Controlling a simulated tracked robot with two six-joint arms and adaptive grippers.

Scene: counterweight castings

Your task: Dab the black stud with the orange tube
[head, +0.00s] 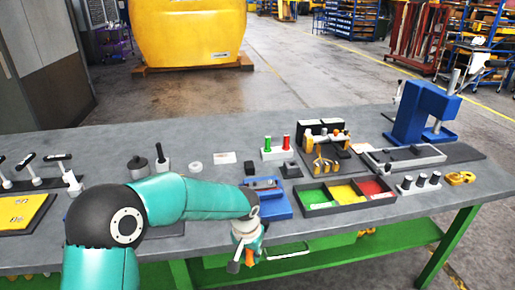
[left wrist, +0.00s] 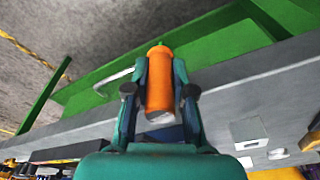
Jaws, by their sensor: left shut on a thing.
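In the head view only a small bit of orange shows between the fingers. Three dark studs (head: 421,180) stand upright on a pale block at the right; I cannot tell whether the black stud is one of these. My gripper is well apart from them. My right gripper is out of view.
A blue tray (head: 272,213) sits beside the gripper. A black three-part bin (head: 318,209) with green, yellow and red floors lies between it and the studs. Green and red tubes (head: 286,142) stand behind. A blue press (head: 412,112) stands at the back right.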

